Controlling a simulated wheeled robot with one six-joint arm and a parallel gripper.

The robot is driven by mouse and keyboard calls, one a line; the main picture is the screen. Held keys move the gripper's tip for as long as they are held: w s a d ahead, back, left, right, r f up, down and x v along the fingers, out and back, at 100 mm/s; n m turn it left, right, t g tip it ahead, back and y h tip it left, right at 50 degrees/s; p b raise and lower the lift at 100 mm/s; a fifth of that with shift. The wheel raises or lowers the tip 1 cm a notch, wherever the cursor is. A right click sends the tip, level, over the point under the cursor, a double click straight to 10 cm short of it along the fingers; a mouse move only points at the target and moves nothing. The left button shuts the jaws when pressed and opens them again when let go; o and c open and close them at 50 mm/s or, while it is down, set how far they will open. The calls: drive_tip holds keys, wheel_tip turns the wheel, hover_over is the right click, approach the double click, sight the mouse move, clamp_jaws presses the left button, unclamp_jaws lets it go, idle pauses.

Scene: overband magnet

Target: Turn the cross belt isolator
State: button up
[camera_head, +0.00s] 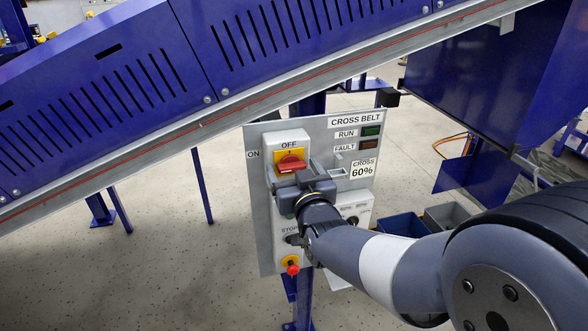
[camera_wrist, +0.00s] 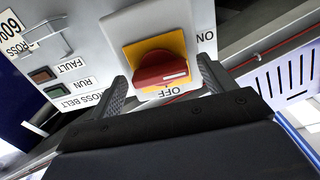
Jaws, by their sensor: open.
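The cross belt isolator (camera_head: 290,161) is a red rotary handle on a yellow plate, on a pale box on the grey CROSS BELT panel (camera_head: 262,236). OFF is printed above it and ON to its left in the head view. In the wrist view the picture is upside down and the red handle (camera_wrist: 160,71) shows close up with a short white mark. My gripper (camera_head: 291,180) is at the handle. In the wrist view my open gripper (camera_wrist: 164,86) has one finger on each side of the handle. Contact with the handle cannot be told.
The panel has a dark green RUN lamp (camera_head: 371,131), a dark FAULT lamp (camera_head: 368,145) and a red button (camera_head: 292,268) low down. A blue slotted conveyor side (camera_head: 270,40) runs above the panel. Blue and grey bins (camera_head: 402,224) stand behind it.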

drive_tip(key=shift+c, duration=0.6)
drive_tip(key=c, duration=0.9)
drive_tip(key=shift+o, duration=0.2)
drive_tip(key=shift+f+m+b, duration=0.15)
drive_tip(key=shift+m+b, duration=0.15)
drive_tip(key=shift+b, duration=0.45)
drive_tip(key=shift+f+m+b, duration=0.1)
drive_tip(key=shift+m+b, duration=0.5)
drive_tip(key=shift+b, duration=0.45)
drive_tip(key=m+b, duration=1.4)
drive_tip(key=m, duration=0.1)
drive_tip(key=shift+m+b, duration=0.3)
drive_tip(key=shift+r+m, duration=0.2)
drive_tip(key=shift+m, duration=0.1)
